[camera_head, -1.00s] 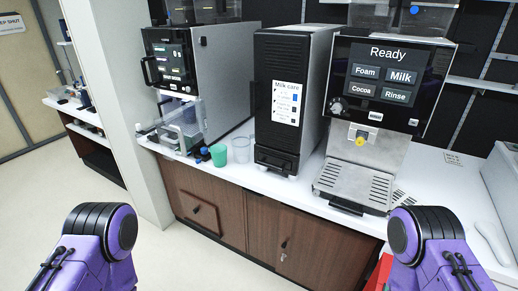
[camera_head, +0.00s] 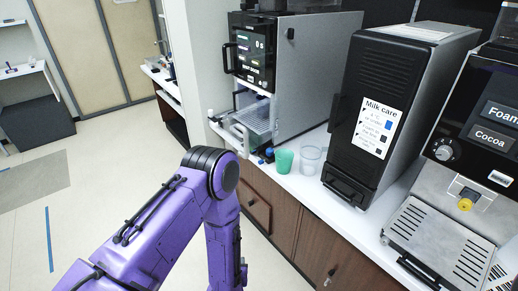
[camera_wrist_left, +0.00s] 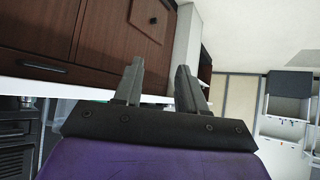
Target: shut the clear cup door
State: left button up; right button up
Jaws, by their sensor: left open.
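The clear cup door (camera_head: 254,118) is a see-through panel low on the front of the left coffee machine (camera_head: 315,65). It appears to stand out from the machine's lower opening, with a pale grey handle (camera_head: 237,133) at its outer side. Its exact angle is hard to tell. My left arm (camera_head: 190,205) is bent in front of the counter, left of the machine, with its forearm hanging down. The left gripper is below the head view. In the left wrist view my left gripper (camera_wrist_left: 157,88) is open and empty, its two fingers apart. My right gripper is not in view.
A green cup (camera_head: 284,161) and a clear cup (camera_head: 310,160) stand on the white counter near the door. The black milk care unit (camera_head: 395,110) is to their right. Brown cabinets (camera_head: 325,245) lie below. The floor at left is open.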

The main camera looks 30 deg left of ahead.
pick_arm(q)
jog(key=w+r+n+t+y+p, duration=0.1)
jog(key=w+r+t+y+p, duration=0.25)
jog(key=w+r, duration=0.95)
jog(key=n+y+p, duration=0.3)
jog(key=y, duration=0.2)
send_near(247, 146)
jog(key=x, duration=0.2)
jog(key=shift+y, duration=0.25)
jog(key=b+x, duration=0.1)
jog(key=x, duration=0.1)
jog(key=b+x, duration=0.2)
jog(key=x, duration=0.1)
jog(key=f+b+x, duration=0.1)
jog(key=x, duration=0.1)
jog(key=shift+w, duration=0.2)
jog(key=shift+w+a+r, duration=0.15)
jog(key=shift+a+r, duration=0.1)
jog(key=shift+r, duration=0.05)
jog(key=shift+c, duration=0.9)
grip_shut()
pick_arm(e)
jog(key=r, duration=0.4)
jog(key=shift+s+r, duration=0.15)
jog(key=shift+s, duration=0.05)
